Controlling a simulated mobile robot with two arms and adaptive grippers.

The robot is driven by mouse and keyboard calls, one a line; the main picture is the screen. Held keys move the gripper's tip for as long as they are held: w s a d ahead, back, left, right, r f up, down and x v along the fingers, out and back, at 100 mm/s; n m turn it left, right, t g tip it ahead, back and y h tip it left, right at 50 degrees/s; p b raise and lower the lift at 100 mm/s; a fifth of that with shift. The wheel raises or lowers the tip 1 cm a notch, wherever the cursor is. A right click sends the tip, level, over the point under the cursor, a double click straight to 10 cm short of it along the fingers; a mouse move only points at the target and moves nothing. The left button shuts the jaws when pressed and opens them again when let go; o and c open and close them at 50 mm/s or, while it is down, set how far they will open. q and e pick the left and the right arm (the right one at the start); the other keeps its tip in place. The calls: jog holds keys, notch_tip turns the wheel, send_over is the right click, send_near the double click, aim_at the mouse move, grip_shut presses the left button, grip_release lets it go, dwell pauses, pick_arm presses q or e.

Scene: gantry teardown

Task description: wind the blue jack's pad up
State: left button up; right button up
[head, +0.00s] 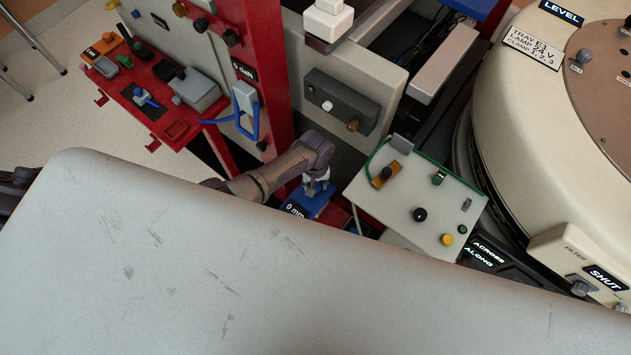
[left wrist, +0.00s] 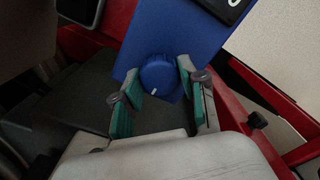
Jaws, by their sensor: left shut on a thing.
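The blue jack (head: 311,201) stands low by the foot of the red post in the head view, with a black label reading "0 mm" (head: 295,210). In the left wrist view the jack's blue body (left wrist: 178,38) fills the top middle, and its round blue knob (left wrist: 158,74) with a white mark faces me. My left gripper (head: 319,186) is at the jack. In the left wrist view its green-padded fingers (left wrist: 157,92) lie on both sides of the knob, shut on it. The jack's pad cannot be made out. My right gripper is not in view.
A pale control box (head: 418,205) with knobs and a green cable stands close right of the jack. A red post (head: 262,75) rises behind it, with a blue cable loop. A red tray (head: 140,85) lies at left, a large cream drum (head: 530,100) at right.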

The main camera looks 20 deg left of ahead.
aim_at(315, 185)
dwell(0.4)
pick_arm(q)
jog(key=o, duration=1.1)
jog(key=shift+o, duration=0.2)
notch_tip(315, 185, up, 12)
